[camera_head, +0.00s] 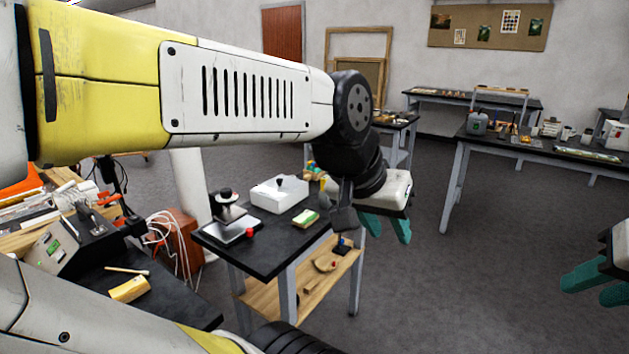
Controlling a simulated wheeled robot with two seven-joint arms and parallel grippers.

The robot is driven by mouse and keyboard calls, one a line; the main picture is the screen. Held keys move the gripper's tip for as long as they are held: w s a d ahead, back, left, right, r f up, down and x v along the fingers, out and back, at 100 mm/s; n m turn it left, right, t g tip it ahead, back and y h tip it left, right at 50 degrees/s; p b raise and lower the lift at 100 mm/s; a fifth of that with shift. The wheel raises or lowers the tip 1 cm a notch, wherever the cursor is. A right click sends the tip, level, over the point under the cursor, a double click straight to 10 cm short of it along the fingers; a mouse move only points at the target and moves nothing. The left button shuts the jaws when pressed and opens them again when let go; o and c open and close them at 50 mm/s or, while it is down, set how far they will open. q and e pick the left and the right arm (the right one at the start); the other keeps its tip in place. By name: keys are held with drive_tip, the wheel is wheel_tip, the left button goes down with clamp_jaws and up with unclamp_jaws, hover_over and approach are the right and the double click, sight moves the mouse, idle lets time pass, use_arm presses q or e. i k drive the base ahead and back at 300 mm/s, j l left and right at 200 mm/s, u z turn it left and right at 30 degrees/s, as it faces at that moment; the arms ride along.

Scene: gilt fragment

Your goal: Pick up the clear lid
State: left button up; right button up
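I cannot make out a clear lid anywhere in the head view; it may be hidden or too small to tell. My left gripper (388,230) hangs in the middle of the view, just right of the small black table (262,252), with its teal fingers pointing down. The fingers are apart with nothing seen between them. My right gripper (592,290) is at the right edge, partly cut off. Its teal fingers are also apart and nothing is seen between them.
A cluttered bench stands at the left. Further black tables (545,146) stand at the back right. Open grey floor (470,285) lies between.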

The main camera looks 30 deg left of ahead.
sight(278, 187)
drive_tip(key=i+u, duration=0.7)
drive_tip(key=u, duration=0.2)
drive_tip(key=i+u, duration=0.15)
drive_tip(key=u, duration=0.25)
drive_tip(key=i+u, duration=0.2)
drive_tip(key=u, duration=0.25)
drive_tip(key=i+u, duration=0.2)
drive_tip(key=u, duration=0.2)
drive_tip(key=i+l+u, duration=0.1)
drive_tip(key=u, duration=0.35)
drive_tip(key=i+l, duration=0.05)
